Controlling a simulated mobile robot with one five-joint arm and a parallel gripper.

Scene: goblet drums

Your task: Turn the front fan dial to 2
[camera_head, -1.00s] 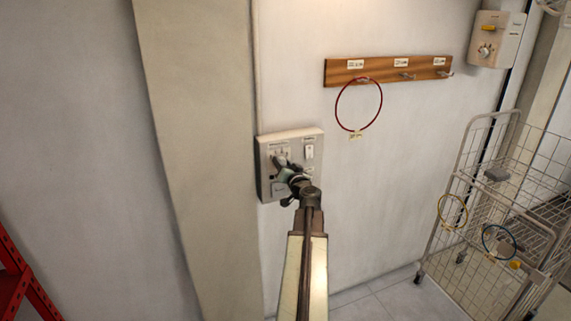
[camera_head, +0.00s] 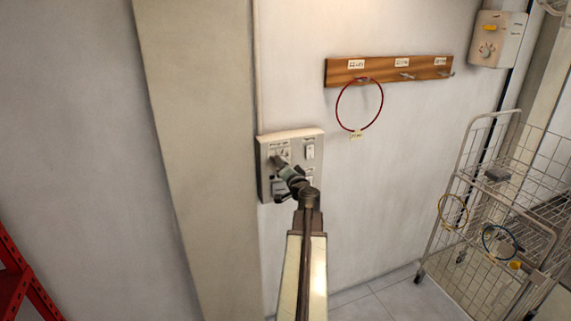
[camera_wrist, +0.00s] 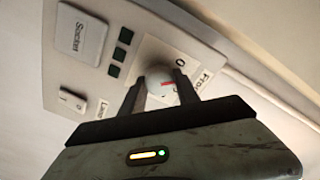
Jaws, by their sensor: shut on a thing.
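A pale wall panel (camera_head: 291,141) is mounted beside the pillar. My gripper (camera_head: 277,163) reaches its upper left part. In the wrist view my gripper (camera_wrist: 161,85) is shut on a round white dial (camera_wrist: 162,82) with a red mark, one finger on each side. A "0" and part of a label that reads "Fro" show on the plate beside the dial. The other numbers around the dial are hidden by the fingers or cannot be read. The panel also carries a switch (camera_wrist: 72,101) and a square plate marked "Socket" (camera_wrist: 81,38).
A wooden hook rail (camera_head: 388,70) with a red ring (camera_head: 341,98) hangs to the right of the panel. A second control box (camera_head: 497,39) is at the upper right. A wire cart (camera_head: 490,205) stands at the right, and a red frame (camera_head: 15,265) at the lower left.

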